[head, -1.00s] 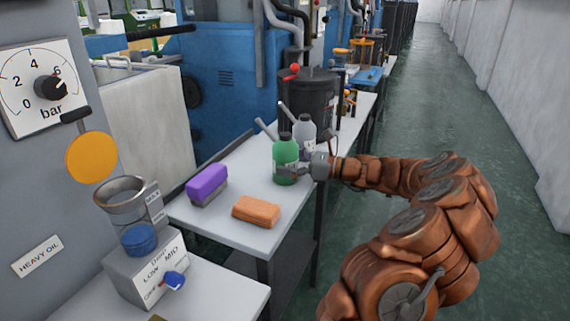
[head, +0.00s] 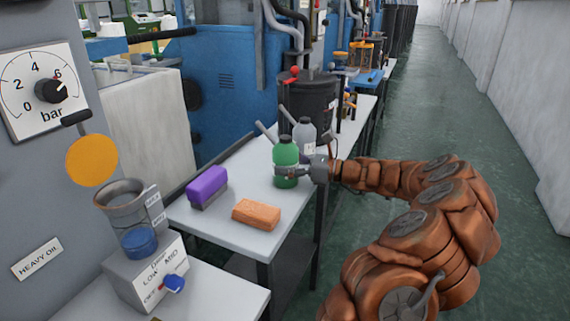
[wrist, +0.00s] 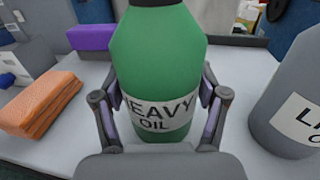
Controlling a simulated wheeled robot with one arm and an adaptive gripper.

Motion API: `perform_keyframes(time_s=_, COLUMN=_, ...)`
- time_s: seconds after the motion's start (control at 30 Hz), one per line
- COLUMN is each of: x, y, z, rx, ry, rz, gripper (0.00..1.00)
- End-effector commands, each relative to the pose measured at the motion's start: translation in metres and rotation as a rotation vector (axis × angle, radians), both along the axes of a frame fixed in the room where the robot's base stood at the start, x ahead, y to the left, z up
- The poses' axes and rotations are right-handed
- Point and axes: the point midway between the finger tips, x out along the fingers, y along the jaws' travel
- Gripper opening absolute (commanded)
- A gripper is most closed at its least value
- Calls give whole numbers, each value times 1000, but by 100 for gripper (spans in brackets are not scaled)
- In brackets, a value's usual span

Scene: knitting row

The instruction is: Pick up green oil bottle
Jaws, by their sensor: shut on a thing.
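The green oil bottle (head: 285,158) stands upright on the white table in the head view, with a dark cap and a grey spout. In the wrist view the green bottle (wrist: 158,62) fills the middle, and its label reads "HEAVY OIL". My gripper (head: 290,171) reaches it from the right, with its fingers on both sides of the label. In the wrist view my gripper (wrist: 160,105) is shut on the bottle.
A grey bottle (head: 305,135) stands close behind the green one; it also shows at right in the wrist view (wrist: 290,105). An orange sponge (head: 256,211) and a purple block (head: 207,184) lie on the table (head: 235,236). A dark drum (head: 308,100) stands behind.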

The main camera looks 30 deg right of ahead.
Motion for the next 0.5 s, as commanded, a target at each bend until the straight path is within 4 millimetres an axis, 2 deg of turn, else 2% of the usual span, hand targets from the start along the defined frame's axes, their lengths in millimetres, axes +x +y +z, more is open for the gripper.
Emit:
perform_keyframes(time_s=0.27, x=0, y=0, z=5, rx=-1, ry=-1, rz=0, gripper=25)
perform_keyframes(time_s=0.5, x=0, y=0, z=37, rx=-2, ry=-3, rz=0, gripper=25)
